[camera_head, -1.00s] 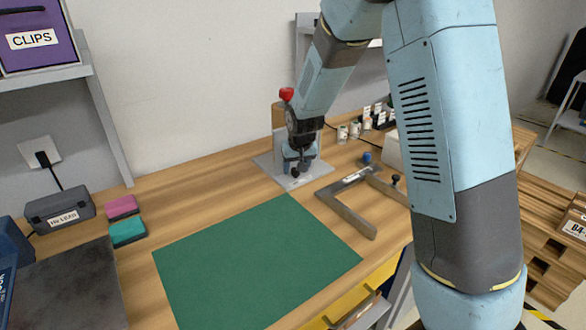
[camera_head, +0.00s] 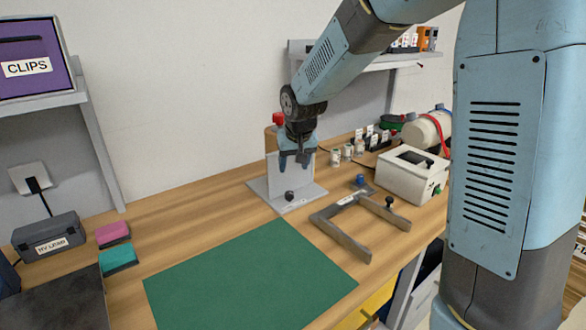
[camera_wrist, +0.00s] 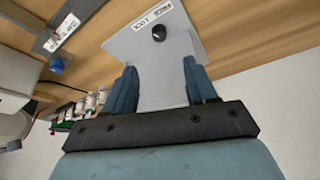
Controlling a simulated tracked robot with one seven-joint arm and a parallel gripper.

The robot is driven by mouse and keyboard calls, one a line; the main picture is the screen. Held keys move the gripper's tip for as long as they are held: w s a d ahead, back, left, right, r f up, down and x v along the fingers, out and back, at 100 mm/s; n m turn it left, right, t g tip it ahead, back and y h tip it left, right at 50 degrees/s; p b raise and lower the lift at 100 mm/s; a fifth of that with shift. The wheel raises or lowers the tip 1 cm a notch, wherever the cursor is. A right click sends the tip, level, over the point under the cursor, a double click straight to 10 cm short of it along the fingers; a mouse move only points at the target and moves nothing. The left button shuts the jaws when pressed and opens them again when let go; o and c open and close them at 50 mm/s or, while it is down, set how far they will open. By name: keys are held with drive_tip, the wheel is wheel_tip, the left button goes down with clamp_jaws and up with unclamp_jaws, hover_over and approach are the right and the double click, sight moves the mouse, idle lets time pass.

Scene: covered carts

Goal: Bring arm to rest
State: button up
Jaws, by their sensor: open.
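My gripper (camera_head: 296,160) hangs above the grey metal stand (camera_head: 300,196) at the back of the workbench, pointing down, its fingers apart. In the wrist view my gripper (camera_wrist: 163,88) shows two blue fingers on either side of the stand's upright grey plate (camera_wrist: 162,85), with no object held. A black knob (camera_head: 290,195) is on the stand's base, and it also shows in the wrist view (camera_wrist: 159,34). A red knob (camera_head: 278,119) is at the top of the stand, beside my wrist.
A grey C-shaped frame (camera_head: 345,236) lies right of the stand. A white box (camera_head: 412,176), several small labelled containers (camera_head: 347,151) and a shelf (camera_head: 385,60) are at the right. A green mat (camera_head: 245,280) is clear in front. Pink (camera_head: 113,233) and teal (camera_head: 118,259) blocks lie left.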

drive_tip(key=shift+r, duration=0.1)
drive_tip(key=s+d+r+m, duration=0.1)
drive_tip(key=s+d+r, duration=0.8)
drive_tip(key=s+d, duration=0.35)
drive_tip(key=s+d+r, duration=0.1)
drive_tip(key=s+d, duration=0.2)
drive_tip(key=s, duration=0.5)
drive_tip(key=s+d+r+m+t, duration=0.1)
drive_tip(key=s+d, duration=0.2)
drive_tip(key=s, duration=0.5)
drive_tip(key=shift+s+h, duration=0.25)
drive_tip(key=shift+h, duration=0.15)
drive_tip(key=shift+d+r, duration=0.1)
